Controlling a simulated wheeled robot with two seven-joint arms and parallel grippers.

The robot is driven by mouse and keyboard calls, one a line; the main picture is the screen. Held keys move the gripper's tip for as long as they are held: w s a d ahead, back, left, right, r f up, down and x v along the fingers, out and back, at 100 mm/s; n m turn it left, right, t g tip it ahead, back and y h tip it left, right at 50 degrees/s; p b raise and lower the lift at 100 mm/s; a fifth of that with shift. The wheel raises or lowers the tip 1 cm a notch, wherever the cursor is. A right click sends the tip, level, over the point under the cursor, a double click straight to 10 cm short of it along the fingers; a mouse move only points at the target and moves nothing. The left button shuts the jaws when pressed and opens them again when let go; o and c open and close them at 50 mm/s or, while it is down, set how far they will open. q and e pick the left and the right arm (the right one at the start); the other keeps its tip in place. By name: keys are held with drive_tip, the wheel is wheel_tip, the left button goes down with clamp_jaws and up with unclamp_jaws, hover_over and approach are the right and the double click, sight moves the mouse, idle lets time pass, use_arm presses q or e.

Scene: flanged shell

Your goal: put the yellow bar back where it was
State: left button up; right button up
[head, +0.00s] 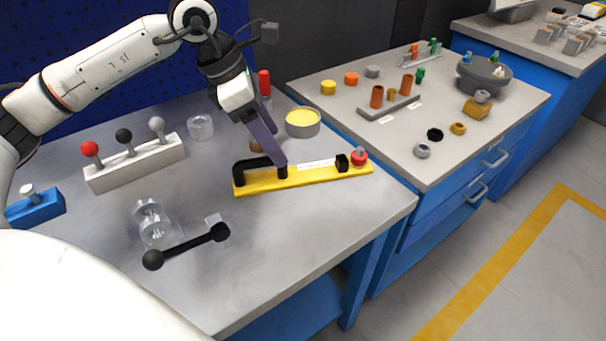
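The yellow bar (318,180) lies at the right part of the near grey table, at a slight slant. It carries a black handle (252,163) at its left end, a white label, a black block and a red knob (359,156) at its right end. My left gripper (280,165) reaches down from above, its long dark fingers at the right part of the black handle. The fingers overlap in this view, so I cannot tell whether they are shut on the handle. The bar appears to rest on the table. My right gripper is not in view.
A white block with three ball-topped levers (135,163) stands left. A clear part (152,224) and a black ball-ended bar (187,246) lie in front. A yellow-filled round tin (302,123) stands behind the bar. A second table (455,150) with small parts is at right.

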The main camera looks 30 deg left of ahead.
sight(298, 173)
use_arm(q)
drive_tip(key=x, duration=0.3)
drive_tip(key=shift+d+f, duration=0.15)
drive_tip(key=shift+f, duration=0.1)
drive_tip(key=x, duration=0.6)
drive_tip(key=shift+w+r+p, duration=0.1)
drive_tip(key=shift+w+p, duration=0.05)
drive_tip(key=shift+p, duration=0.2)
drive_tip(key=c, duration=1.4)
drive_tip(key=shift+r, duration=0.15)
drive_tip(key=shift+c, duration=1.1)
